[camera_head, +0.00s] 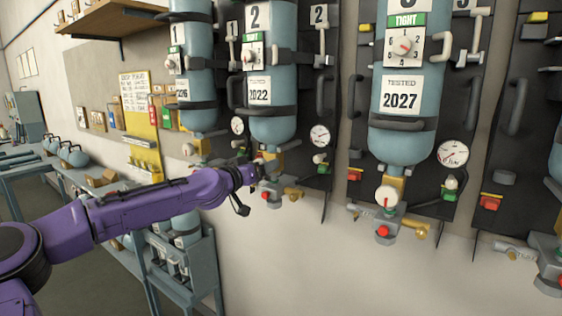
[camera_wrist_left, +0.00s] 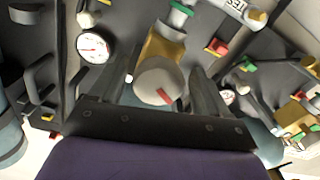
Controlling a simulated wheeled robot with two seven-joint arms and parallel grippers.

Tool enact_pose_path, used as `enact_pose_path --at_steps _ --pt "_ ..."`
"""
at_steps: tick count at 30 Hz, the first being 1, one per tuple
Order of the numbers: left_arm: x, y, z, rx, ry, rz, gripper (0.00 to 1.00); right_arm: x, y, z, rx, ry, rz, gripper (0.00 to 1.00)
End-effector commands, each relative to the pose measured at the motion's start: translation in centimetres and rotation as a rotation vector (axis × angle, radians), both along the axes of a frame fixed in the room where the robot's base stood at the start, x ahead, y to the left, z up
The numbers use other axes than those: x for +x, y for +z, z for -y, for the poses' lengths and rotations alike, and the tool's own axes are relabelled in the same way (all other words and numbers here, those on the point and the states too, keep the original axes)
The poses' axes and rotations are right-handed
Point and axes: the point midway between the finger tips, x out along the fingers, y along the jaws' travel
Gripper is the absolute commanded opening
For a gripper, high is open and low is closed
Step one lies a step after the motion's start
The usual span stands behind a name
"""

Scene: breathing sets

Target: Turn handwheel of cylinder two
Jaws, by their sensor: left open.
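Cylinder two (camera_head: 272,110) is a light blue tank with a "2" card and a "2022" label, strapped upright to a dark wall panel. Its handwheel (camera_wrist_left: 158,80) is a round grey knob with a red mark, below a brass valve body (camera_wrist_left: 163,45) in the left wrist view. My left gripper (camera_head: 258,168) is at the bottom of cylinder two and hides the handwheel in the head view. In the left wrist view my left gripper (camera_wrist_left: 158,88) is open, with one finger on each side of the handwheel. I cannot tell whether they touch it. My right gripper is out of view.
Cylinder one (camera_head: 193,70) hangs to the left and a "2027" cylinder (camera_head: 405,120) to the right. A pressure gauge (camera_head: 320,135) and a brass outlet (camera_head: 293,194) sit close to my left gripper. Plain wall is clear below the panels.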

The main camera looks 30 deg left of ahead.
Motion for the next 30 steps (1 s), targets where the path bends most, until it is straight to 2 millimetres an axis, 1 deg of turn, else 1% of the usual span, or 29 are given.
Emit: enact_pose_path --at_steps 3,10,11,12,15,23,30 --pt "0.02 0.04 -0.38 -0.001 0.006 0.000 0.77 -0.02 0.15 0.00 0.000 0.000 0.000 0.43" --pt "0.22 -0.06 -0.09 0.000 0.003 -0.001 0.77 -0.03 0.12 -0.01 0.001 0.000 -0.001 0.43" --pt "0.23 -0.06 -0.07 0.000 0.003 -0.001 0.67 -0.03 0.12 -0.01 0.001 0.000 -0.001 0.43" --pt "0.24 -0.08 -0.04 0.000 0.002 -0.001 0.54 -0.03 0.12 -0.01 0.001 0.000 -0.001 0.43" --pt "0.25 -0.08 -0.03 0.000 0.002 -0.001 0.26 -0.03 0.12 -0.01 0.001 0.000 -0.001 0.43" --pt "0.21 -0.06 -0.08 -0.015 0.002 -0.002 0.26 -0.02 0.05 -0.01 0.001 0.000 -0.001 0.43" --pt "0.17 -0.10 -0.19 -0.116 0.004 -0.009 0.26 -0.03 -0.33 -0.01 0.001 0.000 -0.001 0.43"
